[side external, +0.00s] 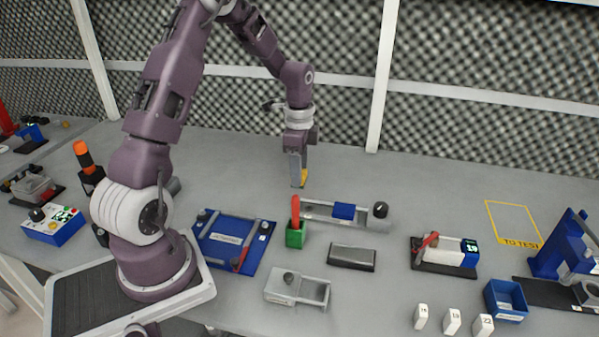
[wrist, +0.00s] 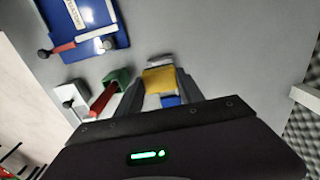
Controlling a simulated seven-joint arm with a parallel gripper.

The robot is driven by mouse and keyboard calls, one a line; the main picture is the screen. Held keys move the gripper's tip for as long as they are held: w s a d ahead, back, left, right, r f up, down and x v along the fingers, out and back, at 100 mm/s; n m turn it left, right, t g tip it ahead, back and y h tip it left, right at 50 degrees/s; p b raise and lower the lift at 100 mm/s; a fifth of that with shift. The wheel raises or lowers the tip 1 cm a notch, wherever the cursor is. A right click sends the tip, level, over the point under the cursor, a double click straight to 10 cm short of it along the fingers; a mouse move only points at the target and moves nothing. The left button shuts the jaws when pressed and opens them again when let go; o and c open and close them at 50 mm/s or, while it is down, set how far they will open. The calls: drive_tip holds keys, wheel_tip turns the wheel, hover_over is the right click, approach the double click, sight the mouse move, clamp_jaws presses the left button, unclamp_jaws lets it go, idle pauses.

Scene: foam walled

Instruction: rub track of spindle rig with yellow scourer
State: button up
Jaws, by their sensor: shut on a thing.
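My gripper (side external: 298,171) is shut on the yellow scourer (side external: 304,177), which shows between the fingers. In the wrist view the scourer (wrist: 159,79) is a yellow block between the finger pads. A long grey rig with a blue carriage and a black knob, which looks like the spindle rig (side external: 369,222), lies on the bench in front of and to the right of my gripper. I cannot tell the scourer's exact height above the bench.
A green holder (side external: 295,238) with an upright red handle stands at the rig's left end. A blue panel (side external: 210,247) lies further left. A dark block (side external: 352,257) and a grey slotted fixture (side external: 283,286) lie in front. Bench behind the rig is clear.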

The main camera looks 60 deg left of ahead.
drive_tip(key=shift+f, duration=0.2)
drive_tip(key=shift+f, duration=3)
drive_tip(key=shift+w+d+f, duration=0.2)
drive_tip(key=shift+f, duration=0.3)
drive_tip(key=shift+w+d+f, duration=0.2)
drive_tip(key=shift+f, duration=0.25)
drive_tip(key=shift+c, duration=0.7)
drive_tip(key=shift+w+d, duration=0.75)
drive_tip(key=shift+w, duration=0.05)
drive_tip(key=shift+s+a, duration=1.05)
drive_tip(key=shift+s, duration=0.05)
drive_tip(key=shift+s+a+r, duration=0.1)
drive_tip(key=shift+r, duration=3.95)
